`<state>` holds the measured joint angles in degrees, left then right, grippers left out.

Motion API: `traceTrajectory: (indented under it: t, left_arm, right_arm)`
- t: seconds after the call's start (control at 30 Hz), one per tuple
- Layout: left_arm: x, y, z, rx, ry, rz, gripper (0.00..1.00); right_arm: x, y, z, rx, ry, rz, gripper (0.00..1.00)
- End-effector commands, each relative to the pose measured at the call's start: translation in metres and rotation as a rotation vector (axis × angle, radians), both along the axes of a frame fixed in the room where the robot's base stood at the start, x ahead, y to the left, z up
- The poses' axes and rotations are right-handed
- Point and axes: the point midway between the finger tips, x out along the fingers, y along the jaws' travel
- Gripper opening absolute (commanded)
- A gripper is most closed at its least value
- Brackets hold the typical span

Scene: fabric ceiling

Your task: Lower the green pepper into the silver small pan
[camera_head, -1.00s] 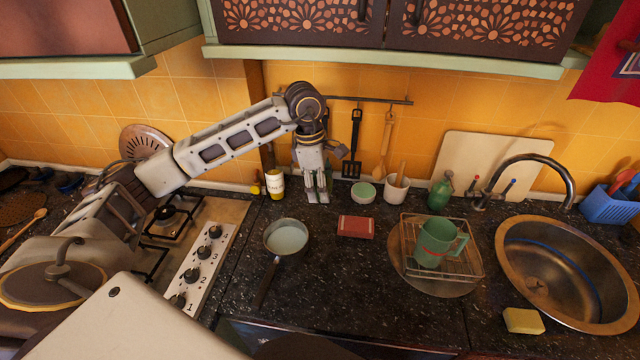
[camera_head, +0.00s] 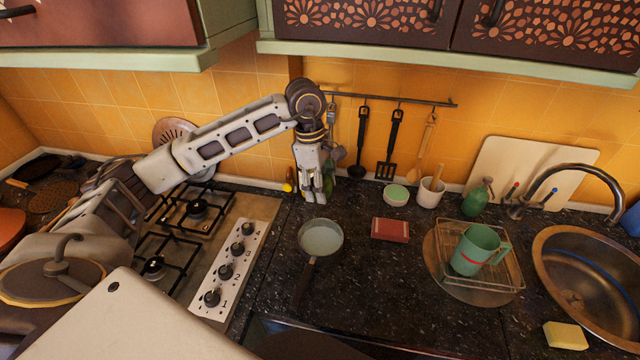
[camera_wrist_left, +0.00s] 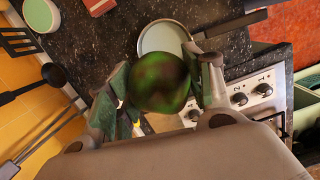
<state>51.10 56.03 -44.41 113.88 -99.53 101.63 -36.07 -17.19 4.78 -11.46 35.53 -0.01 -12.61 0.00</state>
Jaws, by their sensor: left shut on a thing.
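The green pepper (camera_wrist_left: 160,82) is held between the two fingers of my left gripper in the left wrist view. In the head view my left gripper (camera_head: 318,192) points down at the back of the counter, and the pepper is hard to make out there. The silver small pan (camera_head: 321,238) stands on the dark counter, in front of the gripper, with its handle towards me. The pan also shows in the left wrist view (camera_wrist_left: 152,36), beyond the pepper and partly covered by it. My right gripper is not in view.
A red box (camera_head: 390,229) lies right of the pan. A green-topped bowl (camera_head: 397,195) and a white cup (camera_head: 430,193) stand behind it. A rack with a green mug (camera_head: 475,252) is further right. The stove (camera_head: 225,245) is left of the pan.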

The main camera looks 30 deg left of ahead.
Motion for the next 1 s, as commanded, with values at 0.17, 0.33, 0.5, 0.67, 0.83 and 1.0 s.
traceTrajectory:
  t: [0.17, 0.33, 0.5, 0.67, 0.83, 1.0]
  left_arm:
    - [-0.0018, -0.0012, 0.0005, 0.000, -0.001, -0.045, 0.26]
    - [-0.0030, -0.0017, 0.0005, 0.000, -0.002, -0.090, 0.26]
    - [-0.0037, -0.0017, 0.0005, -0.001, -0.002, -0.142, 0.26]
    - [-0.0040, -0.0016, 0.0005, -0.001, -0.001, -0.194, 0.26]
    - [-0.0041, -0.0015, 0.0005, -0.001, -0.001, -0.222, 0.26]
    - [-0.0041, -0.0014, 0.0005, 0.000, -0.001, -0.225, 0.26]
  right_arm:
    - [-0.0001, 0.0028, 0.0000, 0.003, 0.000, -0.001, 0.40]
    - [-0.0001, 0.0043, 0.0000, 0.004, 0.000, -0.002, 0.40]
    - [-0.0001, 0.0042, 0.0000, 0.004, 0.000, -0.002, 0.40]
    - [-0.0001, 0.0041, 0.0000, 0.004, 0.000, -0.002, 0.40]
    - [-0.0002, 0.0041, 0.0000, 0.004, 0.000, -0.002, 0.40]
    - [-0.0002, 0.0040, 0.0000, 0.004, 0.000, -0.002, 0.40]
